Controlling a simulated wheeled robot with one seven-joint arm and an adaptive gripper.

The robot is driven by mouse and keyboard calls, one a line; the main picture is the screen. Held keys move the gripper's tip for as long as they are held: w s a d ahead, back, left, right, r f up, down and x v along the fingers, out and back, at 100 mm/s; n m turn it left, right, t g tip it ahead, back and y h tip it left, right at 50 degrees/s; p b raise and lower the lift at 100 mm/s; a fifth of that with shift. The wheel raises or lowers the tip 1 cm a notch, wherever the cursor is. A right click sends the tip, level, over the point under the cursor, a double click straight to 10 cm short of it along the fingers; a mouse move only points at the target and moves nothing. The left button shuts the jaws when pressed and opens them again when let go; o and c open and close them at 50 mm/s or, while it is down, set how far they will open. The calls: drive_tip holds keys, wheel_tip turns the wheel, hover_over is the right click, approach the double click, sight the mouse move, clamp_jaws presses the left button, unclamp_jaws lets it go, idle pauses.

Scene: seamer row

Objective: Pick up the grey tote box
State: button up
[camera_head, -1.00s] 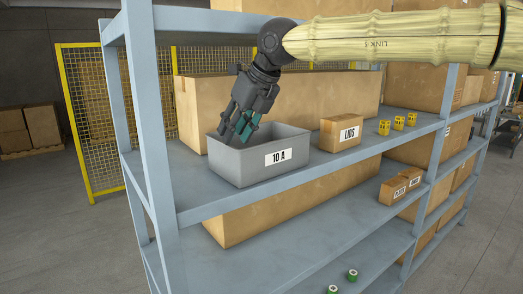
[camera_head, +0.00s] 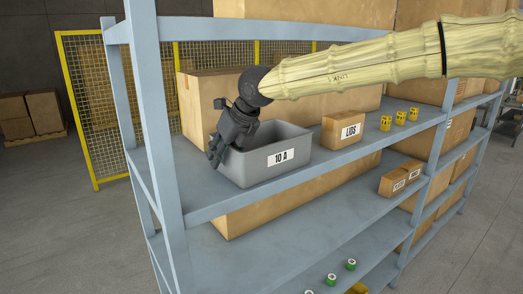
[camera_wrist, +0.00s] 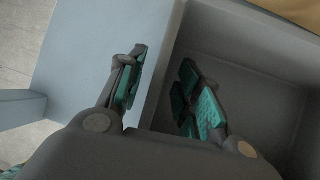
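The grey tote box (camera_head: 262,170), labelled "10 A", stands upright on the shelf in the head view. It looks empty in the wrist view (camera_wrist: 235,75), where its near wall and part of its inside show. My gripper (camera_head: 216,153) is at the tote's left wall, pointing down. In the wrist view my gripper (camera_wrist: 165,88) is open, with one green-padded finger outside the wall and the other inside. The wall's rim runs between them. I cannot tell whether either pad touches the wall.
The blue-grey shelf (camera_head: 330,163) has an upright post (camera_head: 158,120) close left of the tote. A "LIDS" carton (camera_head: 342,130) stands to its right, then several yellow items (camera_head: 400,118). A long cardboard box (camera_head: 300,98) is behind it. Bare shelf lies in front.

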drive_tip(key=shift+d+f, duration=0.1)
drive_tip(key=shift+f, duration=0.05)
clamp_jaws()
idle(0.5)
